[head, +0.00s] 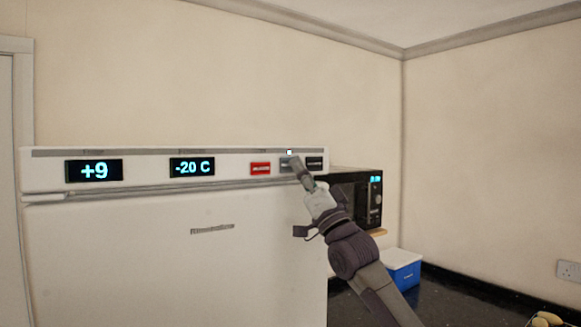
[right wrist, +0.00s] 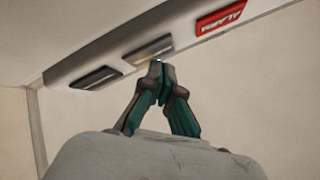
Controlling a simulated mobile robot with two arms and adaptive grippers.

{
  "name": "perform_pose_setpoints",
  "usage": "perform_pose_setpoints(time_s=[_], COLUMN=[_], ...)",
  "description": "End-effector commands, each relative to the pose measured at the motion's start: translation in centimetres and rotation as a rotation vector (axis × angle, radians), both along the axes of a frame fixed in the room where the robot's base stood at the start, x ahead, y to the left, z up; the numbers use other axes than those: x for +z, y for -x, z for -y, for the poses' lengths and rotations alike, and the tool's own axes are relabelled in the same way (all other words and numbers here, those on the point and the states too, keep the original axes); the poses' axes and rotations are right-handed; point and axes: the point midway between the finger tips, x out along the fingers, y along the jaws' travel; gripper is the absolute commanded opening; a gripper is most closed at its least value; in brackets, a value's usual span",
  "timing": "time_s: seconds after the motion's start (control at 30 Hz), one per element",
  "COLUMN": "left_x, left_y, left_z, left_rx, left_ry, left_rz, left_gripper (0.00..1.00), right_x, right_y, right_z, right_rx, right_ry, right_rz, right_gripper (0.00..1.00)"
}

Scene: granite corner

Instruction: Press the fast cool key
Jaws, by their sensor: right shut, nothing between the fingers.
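The white fridge's top panel carries a row of keys in the head view: a red key (head: 260,169), a grey key (head: 286,163) and a black key (head: 314,163). A small bright light shows just above the grey key. My right gripper (head: 295,162) is shut and empty, its tips at the grey key and partly covering it. The right wrist view shows the closed fingertips (right wrist: 159,66) by the edge of the grey key (right wrist: 148,50); contact is unclear. My left gripper is out of view.
The fridge panel also has two lit displays, "+9" (head: 94,170) and "-20 C" (head: 192,167). A black microwave (head: 366,198) stands right of the fridge. A blue box with a white lid (head: 404,270) sits on the dark counter (head: 455,300).

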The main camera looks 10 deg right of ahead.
Motion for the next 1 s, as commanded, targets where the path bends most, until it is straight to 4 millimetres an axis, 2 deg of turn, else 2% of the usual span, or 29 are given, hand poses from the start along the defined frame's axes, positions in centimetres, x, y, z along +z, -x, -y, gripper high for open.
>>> perform_pose_setpoints(time_s=[0.43, 1.0], left_x=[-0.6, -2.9], left_y=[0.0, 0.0], left_z=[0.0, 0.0], left_rx=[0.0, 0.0], left_ry=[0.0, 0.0], left_rz=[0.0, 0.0], left_gripper=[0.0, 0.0], right_x=[-0.1, -0.1], right_y=[0.8, 5.8], right_z=[0.3, 2.1], right_rx=[0.0, -0.001], right_ry=[-0.001, 0.0], right_rz=[0.001, 0.002], right_gripper=[0.0, 0.0])
